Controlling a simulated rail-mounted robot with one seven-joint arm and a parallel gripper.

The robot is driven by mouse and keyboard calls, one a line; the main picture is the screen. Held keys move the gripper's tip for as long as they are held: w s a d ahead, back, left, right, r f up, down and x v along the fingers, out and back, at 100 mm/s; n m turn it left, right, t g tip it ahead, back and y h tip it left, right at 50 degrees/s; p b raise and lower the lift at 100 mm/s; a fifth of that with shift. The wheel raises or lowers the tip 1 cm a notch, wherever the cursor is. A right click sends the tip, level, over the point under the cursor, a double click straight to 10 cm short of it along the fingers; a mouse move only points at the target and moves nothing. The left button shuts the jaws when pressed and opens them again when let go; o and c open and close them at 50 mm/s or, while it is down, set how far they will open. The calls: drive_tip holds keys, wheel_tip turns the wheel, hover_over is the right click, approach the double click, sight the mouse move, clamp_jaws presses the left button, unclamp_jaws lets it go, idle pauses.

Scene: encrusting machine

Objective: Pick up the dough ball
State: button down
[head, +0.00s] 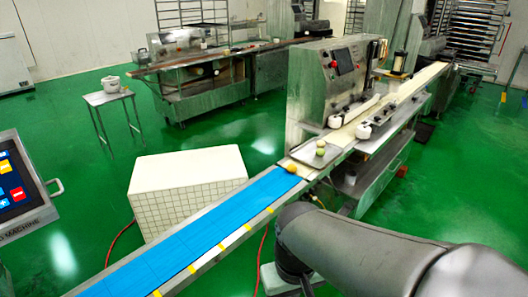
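A small orange-tan ball (291,168), which looks like a dough ball, sits at the far end of the blue conveyor belt (215,232). I cannot tell from this view which ball is the dough ball of the task. My dark grey arm reaches in from the lower right and bends down beside the belt. My gripper is not visible, and nothing of its fingers shows.
The encrusting machine (335,80) stands behind the tray, with a pale belt (405,92) running back right. A white gridded box (187,188) stands left of the blue belt. A control screen (15,182) is at the left edge. Most of the blue belt is bare.

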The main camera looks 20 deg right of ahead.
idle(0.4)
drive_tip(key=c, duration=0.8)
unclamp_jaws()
